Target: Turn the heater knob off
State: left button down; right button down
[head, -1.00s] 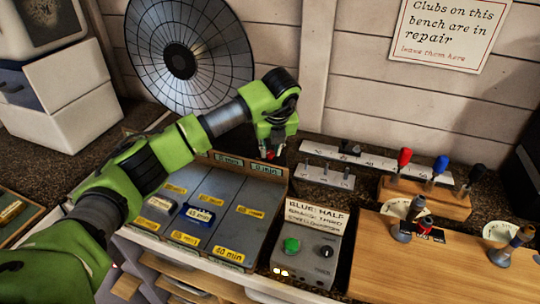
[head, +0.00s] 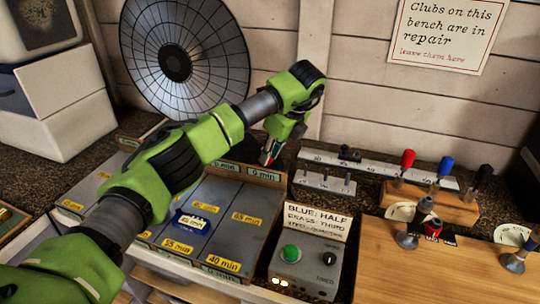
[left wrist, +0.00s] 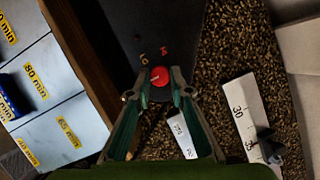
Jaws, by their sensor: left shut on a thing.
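The heater's round wire dish (head: 176,62) stands against the wall in the head view. The red heater knob (left wrist: 160,76) sits on a dark panel (left wrist: 125,35) in the left wrist view, with a yellow and a red mark beside it. My left gripper (left wrist: 160,84) has its two fingertips on either side of the knob and is shut on it. In the head view my left gripper (head: 268,159) is low behind the tray's back edge, and only a speck of red shows there. A light line on the knob's face points sideways. My right gripper is in neither view.
Clubs and a wooden rack (head: 430,203) are farther right.

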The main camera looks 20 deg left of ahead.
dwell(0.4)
pick_arm(q)
jog(key=c, duration=1.8)
grip_release()
jog(key=shift+f, duration=0.1)
jog(key=v, duration=1.2)
jog(key=shift+w, duration=0.1)
